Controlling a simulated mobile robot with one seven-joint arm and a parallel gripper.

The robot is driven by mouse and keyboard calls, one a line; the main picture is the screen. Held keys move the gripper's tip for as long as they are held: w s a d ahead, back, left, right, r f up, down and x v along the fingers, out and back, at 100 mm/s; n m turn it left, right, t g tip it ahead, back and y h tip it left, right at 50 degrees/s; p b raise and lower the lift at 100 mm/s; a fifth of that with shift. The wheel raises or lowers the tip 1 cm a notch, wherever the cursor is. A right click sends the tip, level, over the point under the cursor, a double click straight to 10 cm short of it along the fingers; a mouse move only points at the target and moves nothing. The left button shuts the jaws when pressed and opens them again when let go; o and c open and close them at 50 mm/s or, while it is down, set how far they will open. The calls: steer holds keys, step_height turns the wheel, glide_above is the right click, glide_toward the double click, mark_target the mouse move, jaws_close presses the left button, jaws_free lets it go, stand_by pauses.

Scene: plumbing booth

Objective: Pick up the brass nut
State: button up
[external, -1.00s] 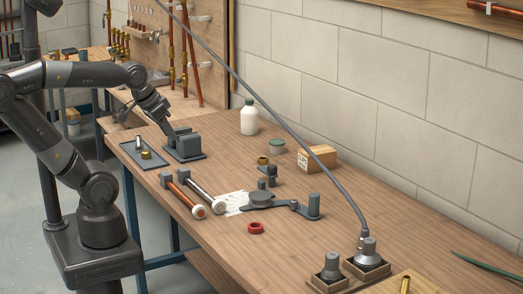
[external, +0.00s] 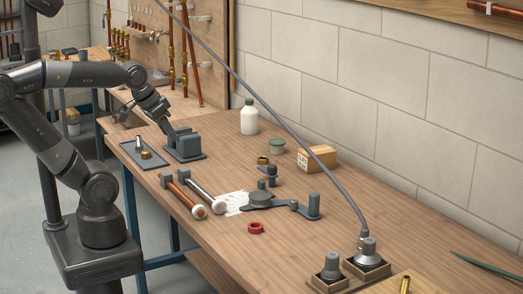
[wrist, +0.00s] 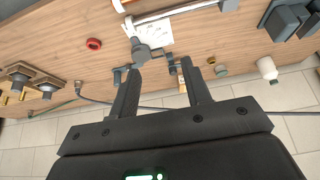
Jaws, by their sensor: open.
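Two small brass pieces lie on the bench, and I cannot tell for sure which is the brass nut. One brass piece (external: 146,155) is on the grey tray (external: 129,158) at the left, beside a silver cylinder (external: 138,142). The other, a brass ring (external: 263,160), lies mid-bench in front of the green jar and seems to show small in the wrist view (wrist: 211,60). My gripper (external: 167,127) is above the bench, near the grey vise block (external: 184,147) in the external view. In the wrist view its fingers (wrist: 159,63) are apart with nothing held.
A white bottle (external: 249,118), green jar (external: 277,146) and cardboard box (external: 316,158) stand toward the wall. A grey hose (external: 290,120) crosses above.

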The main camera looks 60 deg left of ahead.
steer(key=shift+o, duration=1.3)
steer(key=shift+w, duration=0.1)
steer(key=n+g+y, duration=0.2)
steer(key=n, duration=0.3)
glide_above(262, 164)
steer(key=s, duration=0.2)
step_height(262, 164, down, 19)
steer(key=shift+w+r, duration=0.15)
steer(key=shift+r, duration=0.05)
steer(key=shift+t, duration=0.3)
steer(key=shift+w+x, duration=0.2)
steer(key=shift+x, duration=2.7)
steer(key=shift+r, duration=0.1)
